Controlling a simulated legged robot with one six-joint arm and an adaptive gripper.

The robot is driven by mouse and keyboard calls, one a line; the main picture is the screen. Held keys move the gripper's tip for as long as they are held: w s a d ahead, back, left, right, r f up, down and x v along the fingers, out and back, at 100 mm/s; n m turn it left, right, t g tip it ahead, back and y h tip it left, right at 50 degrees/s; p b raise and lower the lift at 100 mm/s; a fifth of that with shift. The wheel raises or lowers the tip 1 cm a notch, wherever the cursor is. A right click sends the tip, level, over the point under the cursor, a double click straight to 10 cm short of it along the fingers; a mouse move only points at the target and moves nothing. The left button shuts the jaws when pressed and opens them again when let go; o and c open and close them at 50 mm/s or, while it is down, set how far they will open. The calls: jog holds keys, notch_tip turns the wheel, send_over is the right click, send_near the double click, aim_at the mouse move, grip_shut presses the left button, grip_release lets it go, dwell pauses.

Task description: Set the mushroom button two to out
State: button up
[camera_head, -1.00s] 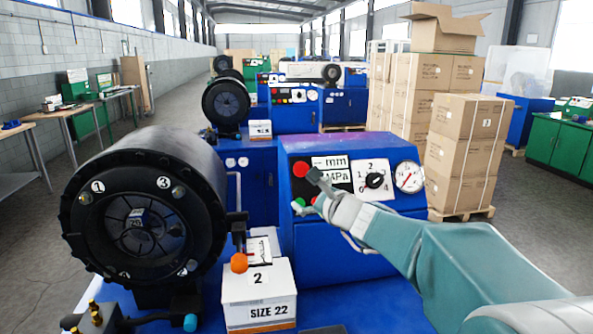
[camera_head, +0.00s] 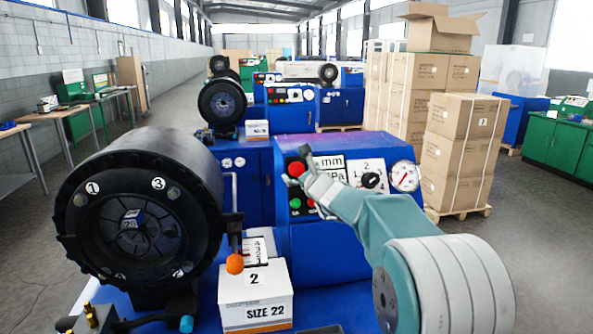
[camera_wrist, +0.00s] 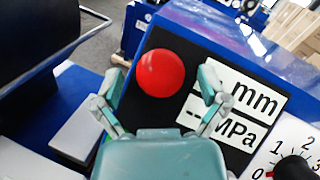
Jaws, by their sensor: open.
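The red mushroom button (camera_head: 298,169) is a round red dome at the upper left of the black control panel on the near blue crimper (camera_head: 330,240). In the wrist view the button (camera_wrist: 160,72) appears whole, between my two fingers in the picture. My gripper (camera_head: 296,166) is open, with its fingers on either side of the button in view. I cannot tell whether they touch it or how deep they reach. The wrist view shows the open gripper (camera_wrist: 160,88) with nothing held. A white box marked 2 (camera_head: 256,297) stands in front of this crimper.
A green button (camera_head: 295,203) is below the red one. The mm/MPa display (camera_head: 332,164), a selector knob (camera_head: 371,180) and a gauge (camera_head: 405,176) lie to the right. The black crimp head (camera_head: 140,225) is at left. Stacked cartons (camera_head: 460,150) stand behind.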

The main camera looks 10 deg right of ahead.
jog(key=shift+w+a, duration=0.15)
jog(key=shift+w, duration=0.3)
grip_shut()
jog(key=shift+s+r, duration=0.35)
jog(key=shift+s, duration=0.15)
grip_release()
jog(key=v, duration=1.2)
